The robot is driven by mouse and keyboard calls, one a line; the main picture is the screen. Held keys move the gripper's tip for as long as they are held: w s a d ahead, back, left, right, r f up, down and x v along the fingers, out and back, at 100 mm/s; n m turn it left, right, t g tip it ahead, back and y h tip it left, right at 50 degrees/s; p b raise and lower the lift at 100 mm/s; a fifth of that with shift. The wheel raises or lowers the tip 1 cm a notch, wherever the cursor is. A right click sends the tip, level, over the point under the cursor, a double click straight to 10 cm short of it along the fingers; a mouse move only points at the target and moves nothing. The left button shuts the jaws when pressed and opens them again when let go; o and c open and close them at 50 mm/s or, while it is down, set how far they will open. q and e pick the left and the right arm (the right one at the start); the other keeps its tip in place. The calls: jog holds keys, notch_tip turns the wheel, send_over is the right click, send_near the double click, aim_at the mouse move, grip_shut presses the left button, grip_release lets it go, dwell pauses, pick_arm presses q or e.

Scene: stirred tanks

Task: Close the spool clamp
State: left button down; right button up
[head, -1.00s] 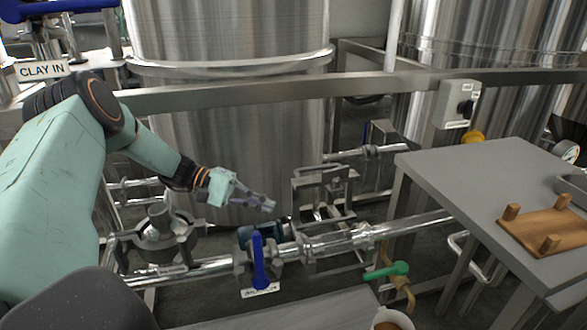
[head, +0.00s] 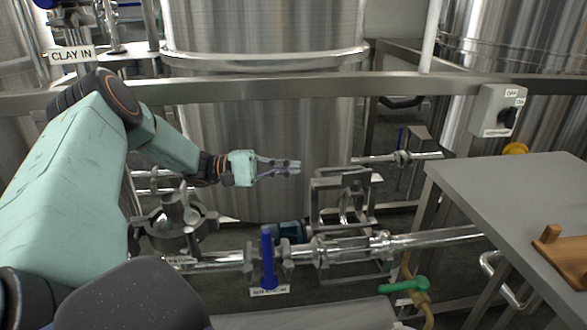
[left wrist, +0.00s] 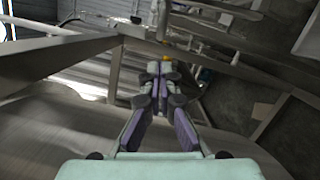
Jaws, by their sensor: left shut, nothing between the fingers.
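A steel pipe spool (head: 350,249) lies in the low horizontal line in front of the tank. A thick ring-like clamp (head: 319,252) sits at its left end and another collar (head: 381,242) at its right end. I cannot tell from here whether either is open. My left gripper (head: 297,166) is shut and empty, pointing right, above the pipe line and left of a grey metal frame (head: 342,180). In the left wrist view its fingers (left wrist: 163,72) meet with nothing between them; the clamp is not recognisable there. My right gripper is out of view.
A blue-handled valve (head: 268,258) and a green-handled valve (head: 404,285) stand by the pipe. A horizontal steel rail (head: 300,102) crosses in front of the tank (head: 265,145). A grey table (head: 520,200) is at right.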

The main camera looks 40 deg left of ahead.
pick_arm(q)
jog(key=b+x, duration=0.1)
jog(key=x, duration=0.6)
dwell(0.3)
